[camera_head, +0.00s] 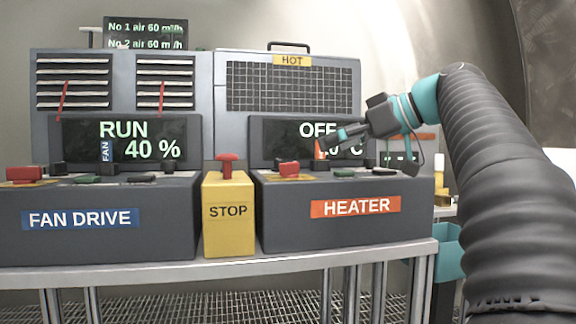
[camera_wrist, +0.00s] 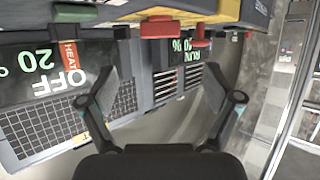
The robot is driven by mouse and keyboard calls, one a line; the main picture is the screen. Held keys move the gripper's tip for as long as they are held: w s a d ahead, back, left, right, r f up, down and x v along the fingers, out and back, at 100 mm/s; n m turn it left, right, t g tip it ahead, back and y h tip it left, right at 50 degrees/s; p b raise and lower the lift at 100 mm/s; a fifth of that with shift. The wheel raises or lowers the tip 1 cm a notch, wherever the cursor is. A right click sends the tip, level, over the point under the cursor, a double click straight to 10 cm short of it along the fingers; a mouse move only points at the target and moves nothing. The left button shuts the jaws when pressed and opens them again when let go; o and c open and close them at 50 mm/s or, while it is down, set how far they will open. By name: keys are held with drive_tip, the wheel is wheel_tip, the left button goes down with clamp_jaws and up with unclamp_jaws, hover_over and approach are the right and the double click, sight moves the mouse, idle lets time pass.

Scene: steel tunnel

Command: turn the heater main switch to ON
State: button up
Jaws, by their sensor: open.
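The heater console (camera_head: 410,208) is a dark box with an orange HEATER label (camera_head: 356,206), right of centre in the head view. A red switch (camera_head: 289,170) sits on its top left; I take it for the main switch. It shows as a red block (camera_wrist: 160,27) at the top of the upside-down wrist view. The heater display (camera_head: 270,140) reads OFF; it also shows in the wrist view (camera_wrist: 35,75). My gripper (camera_head: 376,150) is open and empty, in front of the display's right side, above and right of the red switch. Its spread fingers show in the wrist view (camera_wrist: 160,85).
A yellow STOP box (camera_head: 228,215) with a red mushroom button (camera_head: 228,165) stands just left of the heater console. The fan drive console (camera_head: 100,225) is further left; its display (camera_head: 130,140) reads RUN, 40 %.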

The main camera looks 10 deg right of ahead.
sight(292, 163)
drive_tip(key=x, duration=1.1)
drive_tip(key=shift+w+a+f, duration=0.15)
drive_tip(key=shift+a+f, duration=0.05)
drive_tip(key=shift+c, duration=0.2)
drive_tip(key=shift+b, duration=0.3)
drive_tip(key=c, duration=1.1)
